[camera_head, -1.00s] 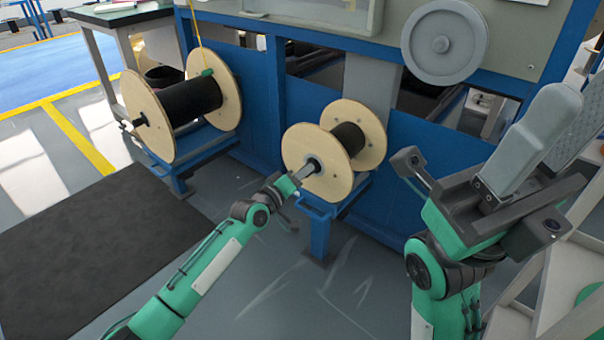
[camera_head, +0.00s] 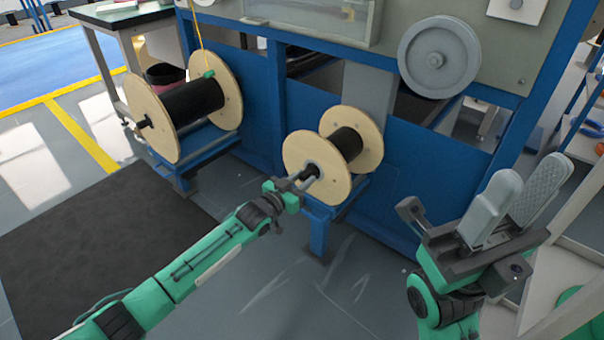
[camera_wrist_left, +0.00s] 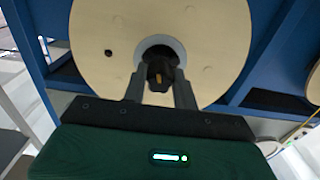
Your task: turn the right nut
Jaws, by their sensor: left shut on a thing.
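The right spool (camera_head: 362,133) has pale wooden flanges and a dark core, and sits on a blue stand. Its dark right nut (camera_head: 312,171) is at the centre of the near flange. My left gripper (camera_head: 306,176) is at this nut. In the left wrist view the nut (camera_wrist_left: 160,74) sits between the two fingers of my left gripper (camera_wrist_left: 161,88), in front of the flange (camera_wrist_left: 215,45). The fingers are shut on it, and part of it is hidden. My right gripper (camera_head: 515,205) is raised at the right with its two grey fingers apart and nothing visible between them.
A second spool (camera_head: 190,103) with a yellow cable stands on a blue stand at the left. The blue machine frame (camera_head: 440,170) rises behind the right spool. A grey wheel (camera_head: 439,57) is above. A pale shelf (camera_head: 575,250) is close to my right gripper.

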